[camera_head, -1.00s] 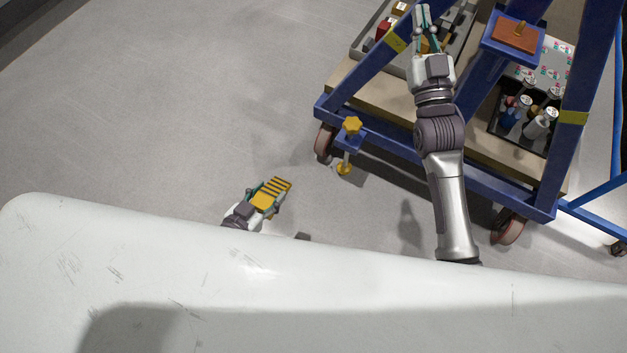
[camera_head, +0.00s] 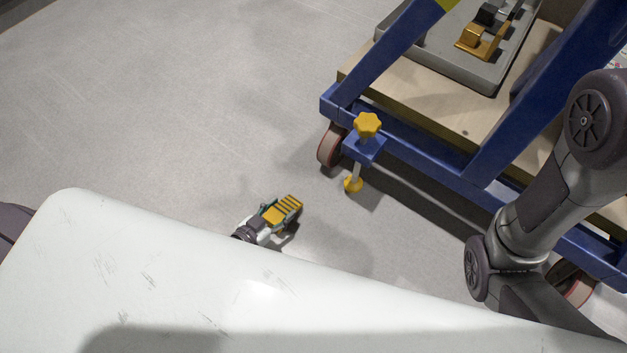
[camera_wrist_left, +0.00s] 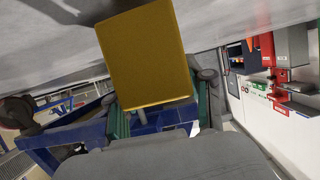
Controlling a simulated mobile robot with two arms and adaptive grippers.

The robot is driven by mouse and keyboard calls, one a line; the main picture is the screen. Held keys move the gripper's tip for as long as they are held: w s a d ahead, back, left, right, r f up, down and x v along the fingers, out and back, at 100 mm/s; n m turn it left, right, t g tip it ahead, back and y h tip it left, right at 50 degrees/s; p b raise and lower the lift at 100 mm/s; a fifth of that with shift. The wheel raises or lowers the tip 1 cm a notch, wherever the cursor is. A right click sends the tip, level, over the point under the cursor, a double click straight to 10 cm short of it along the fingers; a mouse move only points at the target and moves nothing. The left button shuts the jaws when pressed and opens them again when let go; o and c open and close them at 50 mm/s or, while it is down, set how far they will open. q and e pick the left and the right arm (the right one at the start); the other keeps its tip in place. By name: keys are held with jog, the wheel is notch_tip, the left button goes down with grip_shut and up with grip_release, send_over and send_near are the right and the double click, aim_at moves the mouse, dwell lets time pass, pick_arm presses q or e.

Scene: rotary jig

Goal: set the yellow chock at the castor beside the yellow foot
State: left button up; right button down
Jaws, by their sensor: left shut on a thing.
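The yellow chock (camera_head: 287,209), with black stripes on top, is held in my left gripper (camera_head: 277,213) just beyond the white edge in the foreground. In the left wrist view, the chock's plain yellow face (camera_wrist_left: 145,58) sits between the green fingers of my left gripper (camera_wrist_left: 160,112). The castor (camera_head: 331,146), dark with a reddish rim, is under the near left corner of the blue frame. Beside it, the yellow foot (camera_head: 353,184) stands on the floor below a yellow star knob (camera_head: 367,124). The chock is apart from both, to their lower left. My right gripper is out of view.
The blue frame (camera_head: 430,157) carries a wooden deck (camera_head: 430,105) with a grey tray (camera_head: 440,55) holding several parts. Another castor (camera_head: 572,284) is at lower right, partly behind my right arm. The grey floor left of the frame is clear.

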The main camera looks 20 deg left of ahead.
pick_arm(q)
jog(key=w+d+b, duration=0.1)
jog(key=w, duration=0.2)
jog(key=w+d+b, duration=0.1)
jog(key=w+b, duration=0.1)
jog(key=w, duration=0.1)
jog(key=w+d+b, duration=0.1)
jog(key=w, duration=0.2)
jog(key=shift+w+d+b, duration=0.15)
jog(key=shift+d+b, duration=0.05)
jog(key=shift+b, duration=0.15)
jog(key=w+b, duration=0.1)
jog(key=w, duration=0.1)
jog(key=w+d+b, duration=0.1)
jog(key=w+b, duration=0.1)
jog(key=shift+d+f, duration=0.2)
jog(key=shift+s+f+b, duration=0.25)
jog(key=shift+f+b, duration=0.4)
jog(key=shift+b, duration=0.05)
jog(key=shift+r, duration=0.15)
jog(key=o, duration=1.4)
